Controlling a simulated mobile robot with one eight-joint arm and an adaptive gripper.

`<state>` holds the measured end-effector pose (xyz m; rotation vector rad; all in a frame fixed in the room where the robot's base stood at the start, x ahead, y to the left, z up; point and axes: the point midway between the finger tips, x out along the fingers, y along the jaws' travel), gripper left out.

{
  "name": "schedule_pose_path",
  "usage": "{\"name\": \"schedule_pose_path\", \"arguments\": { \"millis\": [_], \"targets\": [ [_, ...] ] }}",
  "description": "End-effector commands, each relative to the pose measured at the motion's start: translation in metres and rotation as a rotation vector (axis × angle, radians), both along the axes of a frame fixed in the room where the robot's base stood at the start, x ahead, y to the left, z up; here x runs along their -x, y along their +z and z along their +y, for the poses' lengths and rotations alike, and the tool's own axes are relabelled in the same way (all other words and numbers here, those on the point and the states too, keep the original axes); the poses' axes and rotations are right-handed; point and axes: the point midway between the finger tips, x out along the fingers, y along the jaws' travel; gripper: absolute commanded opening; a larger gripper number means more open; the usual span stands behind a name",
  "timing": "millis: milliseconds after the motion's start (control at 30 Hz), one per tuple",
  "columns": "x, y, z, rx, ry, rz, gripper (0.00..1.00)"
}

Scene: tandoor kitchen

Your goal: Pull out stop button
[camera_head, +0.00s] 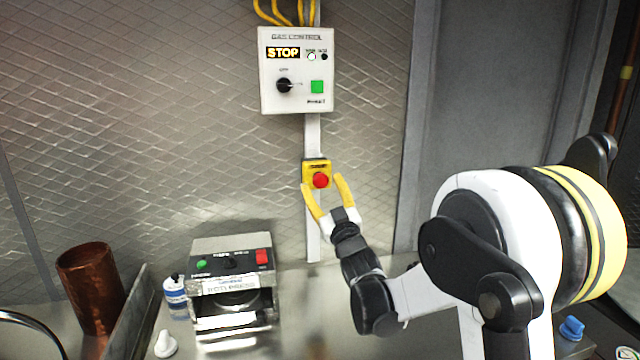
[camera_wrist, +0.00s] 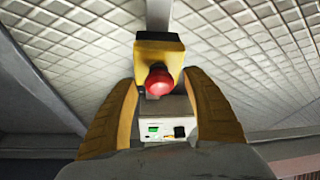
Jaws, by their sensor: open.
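The red stop button (camera_head: 320,180) sits on a yellow box (camera_head: 316,165) fixed to a vertical grey conduit on the wall. It also shows in the wrist view (camera_wrist: 159,80), on the face of the yellow box (camera_wrist: 158,48). My gripper (camera_head: 322,182) is open, with yellow fingers on either side of the button in the head view. In the wrist view the two fingers (camera_wrist: 168,92) flank the button with gaps on both sides. I see no finger touching it. How far the fingertips are from the box is hard to tell.
A white gas control panel (camera_head: 297,70) with a lit STOP sign hangs above the button. Below stand a hot press (camera_head: 232,280), a copper cylinder (camera_head: 91,288) and a blue-white bottle (camera_head: 176,297) on the counter. The wall around the button is bare.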

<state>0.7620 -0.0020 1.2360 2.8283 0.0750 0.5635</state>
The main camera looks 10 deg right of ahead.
Motion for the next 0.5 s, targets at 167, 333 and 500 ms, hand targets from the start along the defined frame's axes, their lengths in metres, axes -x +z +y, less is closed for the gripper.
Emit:
{"name": "schedule_pose_path", "arguments": {
  "millis": [167,333,500],
  "targets": [
    [-0.016,0.006,0.002,0.001,-0.001,0.001,0.58],
    [-0.02,0.008,0.002,0.0,0.0,0.001,0.58],
    [-0.02,0.008,0.002,0.0,-0.001,0.001,0.54]
  ]
}}
